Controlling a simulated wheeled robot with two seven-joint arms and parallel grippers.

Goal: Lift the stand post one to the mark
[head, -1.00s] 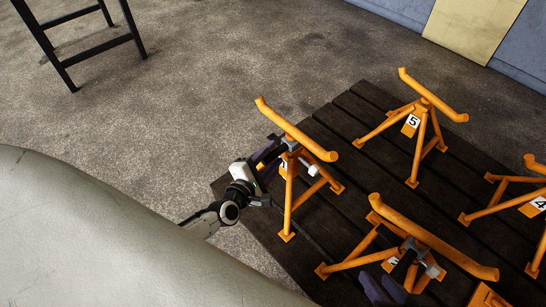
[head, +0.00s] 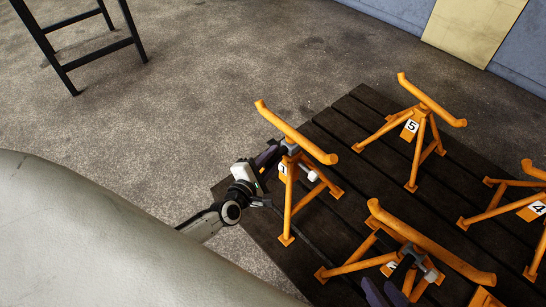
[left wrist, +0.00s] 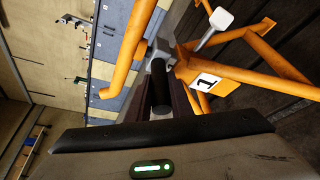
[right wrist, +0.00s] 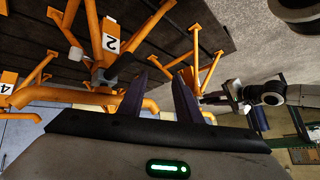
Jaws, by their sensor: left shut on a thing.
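Stand one (head: 288,195) is an orange tripod with a sloping top bar and a tag marked 1, at the left end of the slatted platform. Its tag (left wrist: 206,82) and grey collar (left wrist: 188,67) show in the left wrist view. My left gripper (head: 279,150) is beside its collar, with its fingers shut on a black cylindrical handle (left wrist: 160,88). A white-ended lever (left wrist: 219,20) sticks out from the collar. No height mark is clear to see. My right gripper (right wrist: 164,78) is open and empty near another orange stand (right wrist: 100,60), whose tag reads 2.
The dark slatted platform (head: 345,130) also carries stand five (head: 422,130) at the back and stand four (head: 525,205) at the right. A black metal frame (head: 85,45) stands at the back left. The concrete floor (head: 200,90) between is clear.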

